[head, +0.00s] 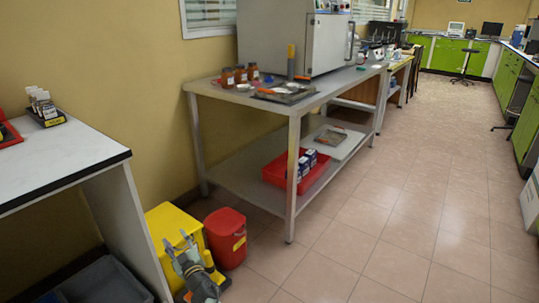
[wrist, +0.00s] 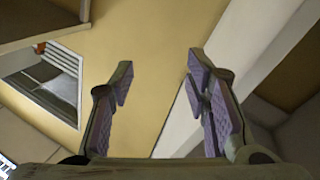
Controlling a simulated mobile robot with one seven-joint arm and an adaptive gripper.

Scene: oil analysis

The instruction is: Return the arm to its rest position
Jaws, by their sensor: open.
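My gripper (head: 177,242) shows at the bottom left of the head view, low in front of a yellow bin. Its two fingers are spread apart with nothing between them. In the wrist view the open fingers (wrist: 160,85) frame a plain tan wall. Most of my arm is out of the head view, below its bottom edge.
A white-topped bench (head: 60,155) stands close on the left. The yellow bin (head: 165,222) and a red bin (head: 227,238) stand on the floor by my gripper. A metal table (head: 225,93) with bottles stands beyond them. The tiled floor (head: 400,220) to the right is clear.

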